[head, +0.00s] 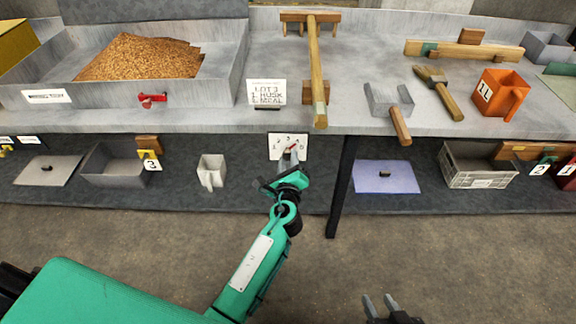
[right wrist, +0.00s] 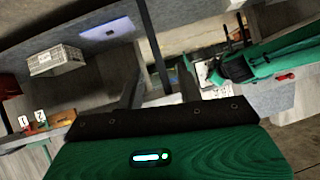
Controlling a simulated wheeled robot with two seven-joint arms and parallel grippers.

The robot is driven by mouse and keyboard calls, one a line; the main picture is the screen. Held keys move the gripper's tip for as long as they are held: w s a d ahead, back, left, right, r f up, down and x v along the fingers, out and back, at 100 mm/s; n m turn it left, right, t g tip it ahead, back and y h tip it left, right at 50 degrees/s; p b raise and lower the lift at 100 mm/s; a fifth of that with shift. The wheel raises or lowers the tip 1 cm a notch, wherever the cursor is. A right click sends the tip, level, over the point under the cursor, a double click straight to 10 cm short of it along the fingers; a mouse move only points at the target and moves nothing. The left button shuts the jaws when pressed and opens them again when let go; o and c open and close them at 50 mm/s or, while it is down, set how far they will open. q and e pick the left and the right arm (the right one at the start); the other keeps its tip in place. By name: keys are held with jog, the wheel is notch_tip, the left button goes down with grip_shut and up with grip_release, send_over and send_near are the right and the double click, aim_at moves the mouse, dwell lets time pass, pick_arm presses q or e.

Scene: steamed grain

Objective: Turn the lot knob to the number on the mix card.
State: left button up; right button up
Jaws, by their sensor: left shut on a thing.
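The mix card (head: 266,93) stands on the worktop and reads "LOT 3", "1 HUSK", "1 MEAL". The white dial plate (head: 275,142) of the lot knob is on the front below the worktop, with small numbers around it. My left gripper (head: 290,163) is at the plate, shut on the lot knob, which it mostly hides. Where the knob points I cannot tell. In the right wrist view the plate (right wrist: 203,73) shows partly beside my left gripper (right wrist: 218,72). My right gripper (head: 378,306) is open and empty, low over the floor; its fingers show apart in the right wrist view (right wrist: 158,88).
A grain bin (head: 225,90) with a red handle (head: 152,99) is at upper left. A dark leg (head: 341,190) stands right of the dial. The floor is clear.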

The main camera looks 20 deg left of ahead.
pick_arm(q)
jog(key=n+b, duration=0.2)
jog(key=n, duration=0.1)
jog(key=shift+f+n, duration=0.15)
jog(key=shift+n, duration=0.15)
jog(key=n+b, duration=0.2)
jog(key=n, duration=0.1)
jog(key=shift+n, duration=0.7)
pick_arm(e)
jog(key=w+r+t+y, duration=0.2)
jog(key=w+r+t, duration=0.2)
jog(key=r+t, duration=0.6)
jog(key=shift+w+r+m, duration=0.3)
jog(key=shift+w+r, duration=0.1)
jog(key=shift+r, duration=1.05)
pick_arm(q)
jog(key=o, duration=0.9)
jog(key=shift+o, duration=0.2)
jog(key=shift+r, duration=0.2)
